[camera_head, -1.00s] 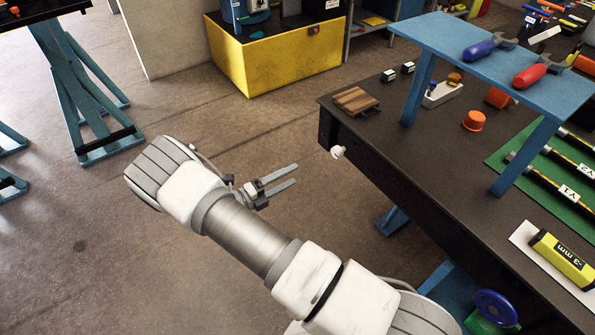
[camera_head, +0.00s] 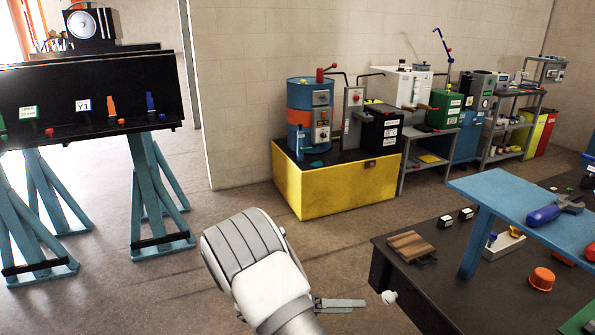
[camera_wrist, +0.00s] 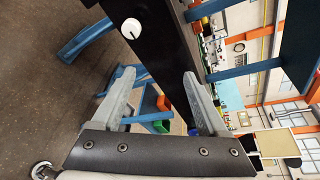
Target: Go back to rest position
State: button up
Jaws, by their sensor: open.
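My gripper (camera_head: 342,304) shows at the bottom centre of the head view, left of the dark workbench (camera_head: 408,290). Its grey fingers point right, toward a white knob (camera_head: 389,297) at the bench's edge, and look apart from it. In the wrist view, my gripper (camera_wrist: 160,98) has its two fingers spread wide with nothing between them but background. The white knob also shows in the wrist view (camera_wrist: 131,28), beyond the fingers on the dark bench side. Most of my arm below the wrist is out of the head view.
A blue raised shelf (camera_head: 490,195) stands on the bench with a blue-handled tool (camera_head: 545,214). A wooden block (camera_head: 411,246) and an orange cap (camera_head: 542,279) lie on the bench. A yellow-sided unit (camera_head: 335,190) stands behind. Floor at left is clear before a black rack (camera_head: 90,95) on blue trestles.

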jog(key=s+d+r+m+t+y+p, duration=0.1)
jog(key=s+r+m+y+p, duration=0.2)
jog(key=s+r+m+y, duration=0.4)
jog(key=s+d+r+m+t+y+p, duration=0.1)
jog(key=s+r+m+y, duration=0.7)
jog(key=s+r+m, duration=0.8)
jog(key=shift+r+m+t+p, duration=0.6)
jog(key=shift+r+m+p, duration=0.5)
jog(key=shift+r+m, duration=3.5)
jog(key=shift+d+r, duration=0.1)
jog(key=c, duration=0.4)
jog(key=shift+d, duration=0.15)
jog(key=shift+c, duration=0.2)
